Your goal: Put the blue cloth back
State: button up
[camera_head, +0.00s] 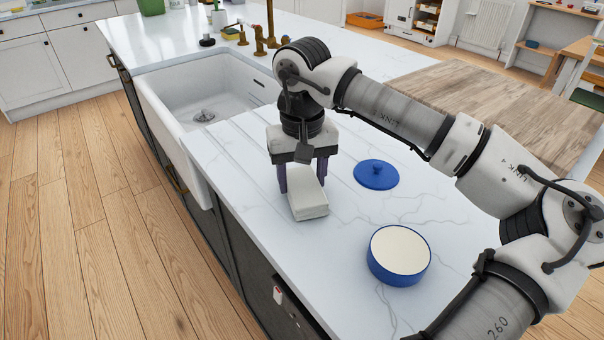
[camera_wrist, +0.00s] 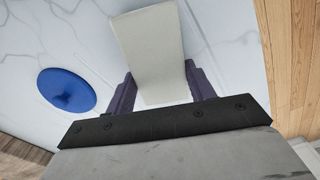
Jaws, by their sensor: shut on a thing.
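My gripper (camera_head: 302,183) points down over the white marble counter (camera_head: 240,160), near its front edge beside the sink. Its purple fingers are shut on a pale off-white block-like thing (camera_head: 310,204). The wrist view shows the pale thing (camera_wrist: 150,45) between both fingers (camera_wrist: 160,82). It lies very close to the counter; I cannot tell whether it touches. I see no blue cloth in either view. The blue things on the counter are a round lid with a knob (camera_head: 377,175) and a round dish (camera_head: 398,276) with a cream top.
The white sink (camera_head: 205,100) is left of my gripper, with brass taps (camera_head: 260,45) behind it. A dark cabinet front (camera_head: 235,230) runs below the counter edge; a small white and red item (camera_head: 278,295) shows there. A wooden board or tabletop (camera_head: 475,95) is at the right back.

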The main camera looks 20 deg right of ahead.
aim_at(302, 180)
jog(key=o, duration=0.4)
jog(key=shift+f, duration=0.15)
jog(key=o, duration=0.5)
notch_tip(302, 180, up, 12)
jog(key=shift+r, duration=0.2)
